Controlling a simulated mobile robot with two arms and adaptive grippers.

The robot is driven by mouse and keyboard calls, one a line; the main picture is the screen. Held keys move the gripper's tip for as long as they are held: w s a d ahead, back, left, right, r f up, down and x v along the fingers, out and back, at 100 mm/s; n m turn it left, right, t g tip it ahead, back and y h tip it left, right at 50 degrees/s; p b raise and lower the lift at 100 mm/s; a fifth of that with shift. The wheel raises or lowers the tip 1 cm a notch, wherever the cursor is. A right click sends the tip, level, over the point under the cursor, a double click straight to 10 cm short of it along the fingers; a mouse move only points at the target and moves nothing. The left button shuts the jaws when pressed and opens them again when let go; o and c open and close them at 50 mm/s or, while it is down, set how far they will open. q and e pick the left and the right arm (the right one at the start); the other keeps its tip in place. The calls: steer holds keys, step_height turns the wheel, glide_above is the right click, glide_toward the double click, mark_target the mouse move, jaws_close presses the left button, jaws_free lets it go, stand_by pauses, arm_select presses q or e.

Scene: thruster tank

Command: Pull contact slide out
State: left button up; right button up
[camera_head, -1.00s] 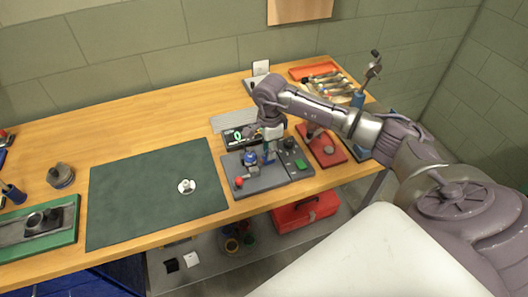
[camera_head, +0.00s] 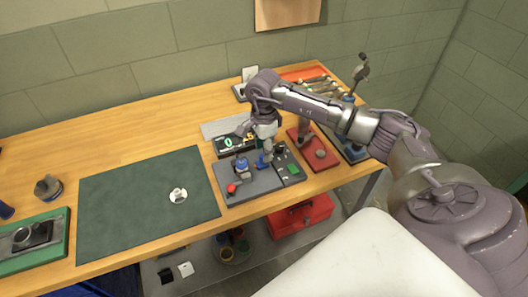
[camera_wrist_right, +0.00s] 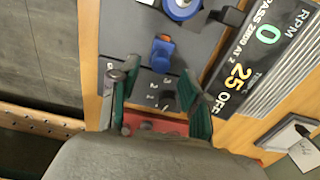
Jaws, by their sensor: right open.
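A dark grey test panel (camera_head: 245,184) lies on the wooden bench in the head view. It carries a round blue knob (camera_head: 241,165), a red knob (camera_head: 231,188) and an upright blue piece (camera_head: 262,161). My right gripper (camera_head: 265,146) is above this piece, pointing down. Which part is the contact slide is not clear. My left gripper is not in view.
A display (camera_head: 231,142) stands behind the panel, reading 0 and 25 in the wrist view. A red block base (camera_head: 321,154) is to the right. A dark green mat (camera_head: 130,210) with a small white part (camera_head: 178,195) is to the left. A red toolbox (camera_head: 300,216) is below.

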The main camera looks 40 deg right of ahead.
step_height(320, 180, up, 10)
steer(key=shift+f, duration=0.2)
steer(key=shift+s+f, duration=0.1)
stand_by(0.5)
